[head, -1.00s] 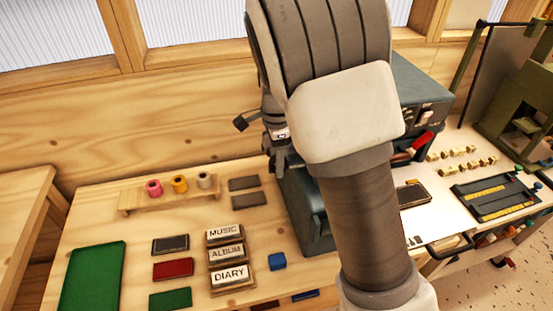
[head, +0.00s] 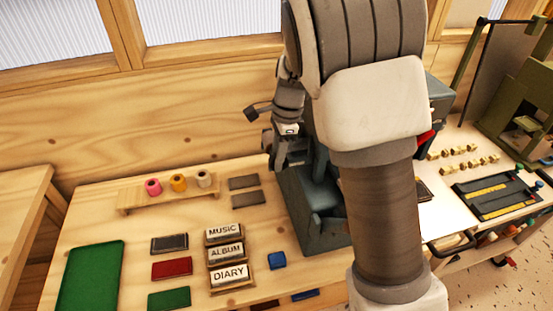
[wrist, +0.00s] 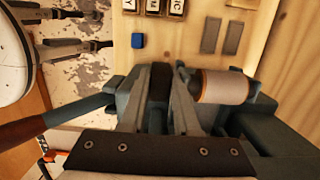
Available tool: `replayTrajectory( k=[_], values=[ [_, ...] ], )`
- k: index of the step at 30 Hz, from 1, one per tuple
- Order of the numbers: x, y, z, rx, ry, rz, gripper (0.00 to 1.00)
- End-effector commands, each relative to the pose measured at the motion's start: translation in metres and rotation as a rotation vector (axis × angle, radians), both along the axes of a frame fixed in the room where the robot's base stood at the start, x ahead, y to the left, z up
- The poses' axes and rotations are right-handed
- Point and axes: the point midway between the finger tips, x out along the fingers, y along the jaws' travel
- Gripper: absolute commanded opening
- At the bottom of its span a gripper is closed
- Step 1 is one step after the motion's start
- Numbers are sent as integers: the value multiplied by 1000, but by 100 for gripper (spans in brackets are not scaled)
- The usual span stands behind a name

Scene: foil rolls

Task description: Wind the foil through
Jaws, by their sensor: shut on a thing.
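The blue-grey foil machine (head: 318,200) stands on the bench, partly hidden behind my arm in the head view. In the wrist view, a pale foil roll with orange-brown ends (wrist: 222,87) sits on the machine, just right of my fingers. My gripper (wrist: 160,85) is shut on a dark knob-like part (wrist: 159,80) beside the roll; its exact shape is hard to make out. In the head view my gripper (head: 279,160) points down at the machine's left side. Three small rolls, pink (head: 153,187), orange (head: 179,183) and cream (head: 204,179), stand on a wooden rack (head: 135,204).
Title blocks (head: 229,274), coloured cards (head: 172,267), a blue cube (head: 277,260) and a green tray (head: 88,276) lie left of the machine. Small brass pieces (head: 463,158) and a dark type holder (head: 497,199) are to the right. A wooden wall stands behind.

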Motion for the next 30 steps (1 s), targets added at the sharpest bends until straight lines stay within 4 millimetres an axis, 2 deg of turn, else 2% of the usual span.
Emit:
replayTrajectory(
  k=[12, 24, 25, 29, 30],
  values=[
    [0, -5, -1, 229, 48, -1, 0],
    [0, -4, 0, 247, 50, 1, 0],
    [0, -4, 0, 247, 50, 1, 35],
    [1, -4, 0, 246, 49, 2, 59],
    [1, -4, 0, 246, 49, 0, 60]
  ],
)
